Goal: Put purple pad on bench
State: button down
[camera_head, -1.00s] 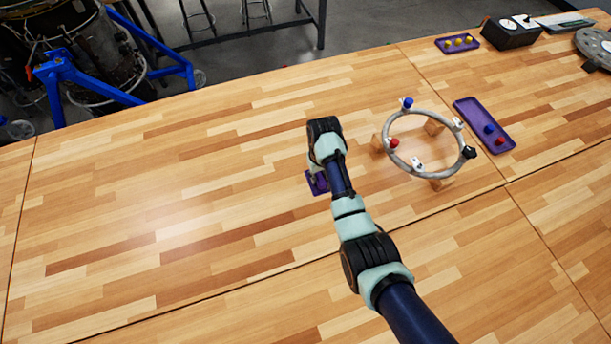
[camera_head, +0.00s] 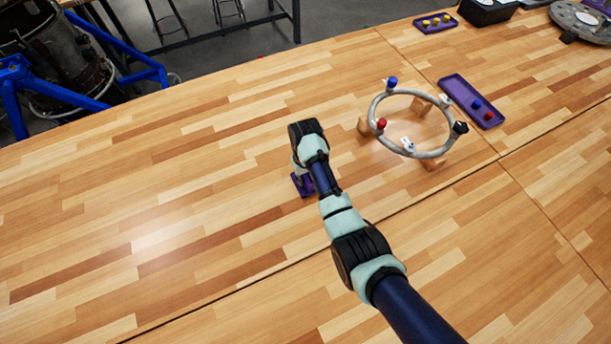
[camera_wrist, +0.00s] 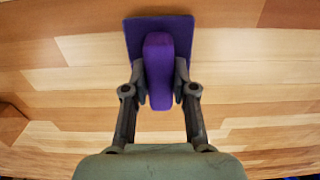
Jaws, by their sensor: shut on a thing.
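The purple pad (camera_head: 307,188) is at the bench top near the middle of the head view, mostly hidden under my gripper. In the wrist view, it is a flat plate (camera_wrist: 136,36) with a thick raised handle (camera_wrist: 158,58) on it. My gripper (camera_wrist: 159,86) is shut on that handle, with one finger on each side. The bench (camera_head: 200,180) is a wide wood-block top. The pad is at or just above the bench surface; I cannot tell whether it touches.
A grey ring (camera_head: 376,106) with coloured knobs stands on wooden blocks to the right of my gripper. Beyond it lies a purple tray (camera_head: 457,88) with a blue and a red knob. Another purple tray (camera_head: 424,28) holds yellow knobs. The bench's left side is clear.

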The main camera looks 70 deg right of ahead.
jog(key=shift+f, duration=0.3)
jog(key=c, duration=0.8)
grip_release()
jog(key=shift+c, duration=0.2)
jog(key=shift+o, duration=0.7)
notch_tip(320, 180, up, 7)
jog(key=p, duration=0.7)
jog(key=shift+w, duration=0.1)
